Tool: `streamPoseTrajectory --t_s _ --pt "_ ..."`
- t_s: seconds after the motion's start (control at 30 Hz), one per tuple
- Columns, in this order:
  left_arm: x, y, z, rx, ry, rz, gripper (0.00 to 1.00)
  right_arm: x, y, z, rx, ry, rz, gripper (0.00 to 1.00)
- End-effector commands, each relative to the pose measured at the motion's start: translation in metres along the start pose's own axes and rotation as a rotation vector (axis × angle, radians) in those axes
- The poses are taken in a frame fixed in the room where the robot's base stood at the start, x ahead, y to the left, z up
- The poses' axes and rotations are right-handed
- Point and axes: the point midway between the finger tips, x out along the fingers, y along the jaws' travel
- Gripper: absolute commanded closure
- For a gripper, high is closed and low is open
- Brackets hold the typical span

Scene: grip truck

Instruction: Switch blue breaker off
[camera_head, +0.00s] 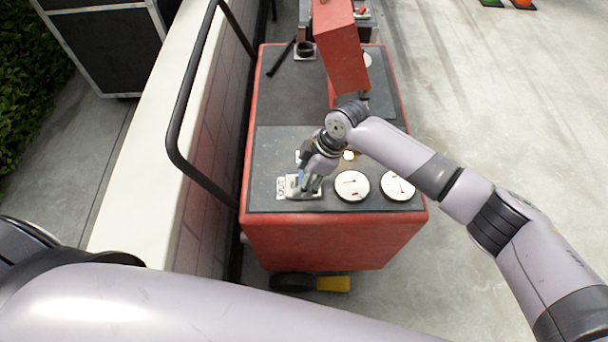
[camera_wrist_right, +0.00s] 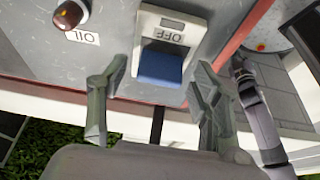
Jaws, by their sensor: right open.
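The blue breaker (camera_wrist_right: 160,66) is a blue rocker or lever in a white housing with an "OFF" label (camera_wrist_right: 163,33), seen upside down in the right wrist view. My right gripper (camera_wrist_right: 157,82) is open, with one finger on each side of the breaker. Whether the fingers touch it cannot be told. In the head view my right gripper (camera_head: 308,184) is over the left part of the grey panel (camera_head: 268,150) on the red truck (camera_head: 320,240), and it hides most of the breaker. My left gripper is not in view.
Two round white gauges (camera_head: 351,186) (camera_head: 397,186) sit right of the gripper. A lamp (camera_wrist_right: 70,14) with an "OIL" label (camera_wrist_right: 82,38) is beside the breaker. A red box-shaped part (camera_head: 340,45) stands farther back. A black rail (camera_head: 183,95) and white wall (camera_head: 150,130) border the truck's left.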

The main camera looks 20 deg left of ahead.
Motion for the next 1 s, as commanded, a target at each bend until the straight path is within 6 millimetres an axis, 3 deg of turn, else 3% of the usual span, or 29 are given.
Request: streamPoseTrajectory --t_s 0.17,0.6,0.8,1.0 --pt "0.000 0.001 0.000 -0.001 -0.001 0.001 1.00 -0.019 0.001 0.000 0.000 0.001 0.003 0.42" --pt "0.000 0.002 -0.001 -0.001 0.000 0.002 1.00 -0.105 0.001 0.001 0.000 0.000 0.003 0.42" --pt "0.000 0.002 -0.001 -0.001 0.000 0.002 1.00 -0.119 0.000 0.000 0.001 0.000 0.000 0.42" --pt "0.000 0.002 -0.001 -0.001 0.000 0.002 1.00 -0.120 0.000 0.000 0.000 0.001 0.000 0.42"
